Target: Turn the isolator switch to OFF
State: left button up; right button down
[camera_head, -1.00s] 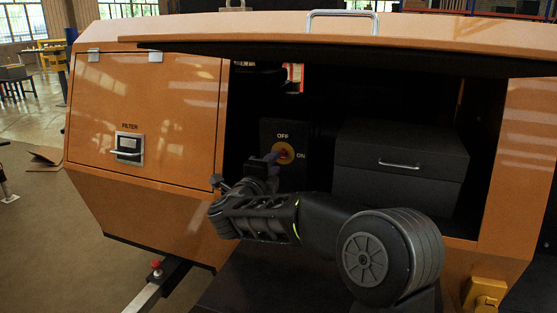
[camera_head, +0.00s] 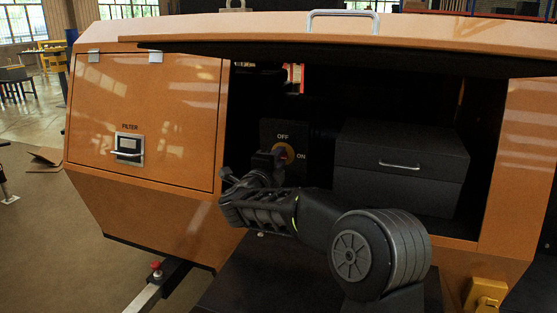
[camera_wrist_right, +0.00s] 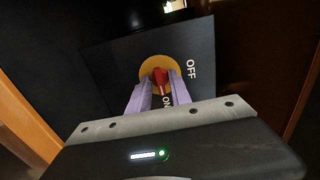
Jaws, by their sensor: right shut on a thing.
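The isolator switch (camera_head: 283,150) is on a dark panel inside the open bay, with a yellow disc and a red knob. OFF is printed above it and ON to its right. In the right wrist view the red knob (camera_wrist_right: 161,79) shows between the pale purple fingers, in front of the yellow disc. My right gripper (camera_head: 279,158), also seen in the wrist view (camera_wrist_right: 160,83), is shut on this knob. The fingers hide part of it, so I cannot tell its exact angle. My left gripper is not in view.
A dark box (camera_head: 399,164) with a handle stands right of the switch in the bay. The raised orange lid (camera_head: 330,35) overhangs the opening. A closed orange FILTER door (camera_head: 150,110) is at left. A yellow latch (camera_head: 486,293) sits low at right.

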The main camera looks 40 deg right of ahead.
dwell(0.4)
jog(key=shift+f+n+p, duration=0.1)
jog(key=shift+n+p, duration=8.7)
jog(key=shift+n, duration=0.2)
jog(key=c, duration=1.5)
grip_release()
jog(key=shift+s+a, duration=0.1)
jog(key=shift+a, duration=0.05)
